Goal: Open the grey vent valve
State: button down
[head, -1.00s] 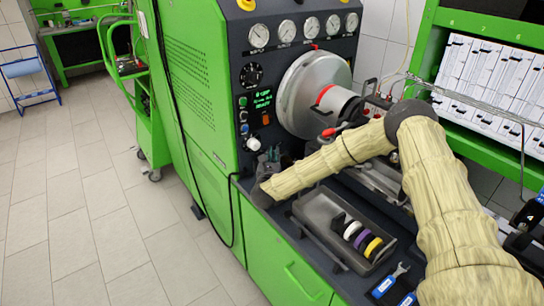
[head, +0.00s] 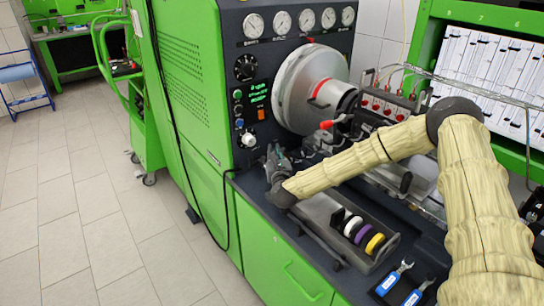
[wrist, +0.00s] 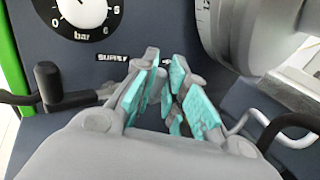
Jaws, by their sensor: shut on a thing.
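My gripper (head: 277,163) is at the lower front of the dark test bench panel, left of the big silver drum. In the wrist view my gripper (wrist: 168,100) has its teal-padded fingers close together, shut on a small grey part, which I take to be the grey vent valve's handle. The fingers hide most of it, and how far it is turned cannot be told. A label reading SUPPLY is on the panel just beyond the fingertips. A dark lever valve (wrist: 70,92) stands to their left, apart from them.
The silver drum (head: 305,92) is close on the right of my gripper. A grey tray (head: 330,232) with several coloured rings lies on the bench in front. Wrenches (head: 393,279) lie at the front right. A black cable hangs on the left, with open floor beyond.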

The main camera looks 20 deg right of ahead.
jog(key=shift+r, duration=0.1)
jog(key=c, duration=1.4)
grip_release()
jog(key=shift+c, duration=0.2)
jog(key=s, duration=0.4)
jog(key=s+a, duration=0.1)
jog(key=s, duration=0.3)
jog(key=s+a, duration=0.1)
jog(key=s, duration=0.2)
jog(key=shift+s, duration=0.4)
